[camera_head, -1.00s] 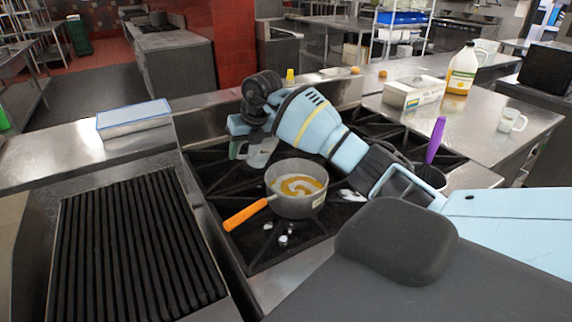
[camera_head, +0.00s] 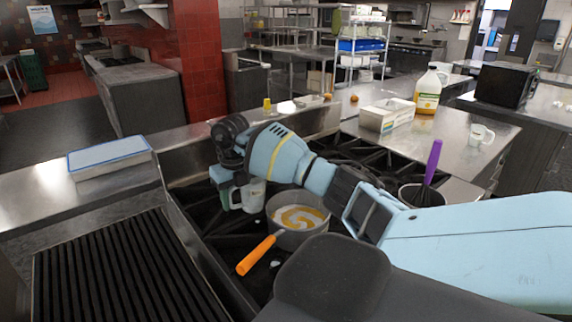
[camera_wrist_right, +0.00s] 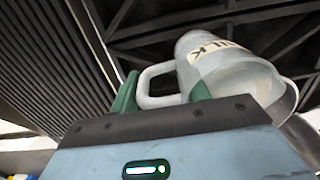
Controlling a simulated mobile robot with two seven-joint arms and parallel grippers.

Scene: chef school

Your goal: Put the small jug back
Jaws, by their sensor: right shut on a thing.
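The small jug (camera_head: 253,195) is pale, with a loop handle and dark lettering reading "MILK" in the right wrist view (camera_wrist_right: 232,70). In the head view it is over the black stove grates, close to the left side of the saucepan. My right gripper (camera_head: 224,186) is shut on the jug's handle. Its green fingers (camera_wrist_right: 163,92) sit on either side of the handle in the wrist view. I cannot tell whether the jug's base touches the grate. My left gripper is not in view.
The saucepan (camera_head: 325,223) with an orange handle holds a white and orange-brown swirl. A pot (camera_head: 407,197) with a purple-handled tool stands right. A blue-edged box (camera_head: 110,157) lies on the left counter. A ribbed grill (camera_head: 110,275) is front left. A carton, large bottle and mug stand back right.

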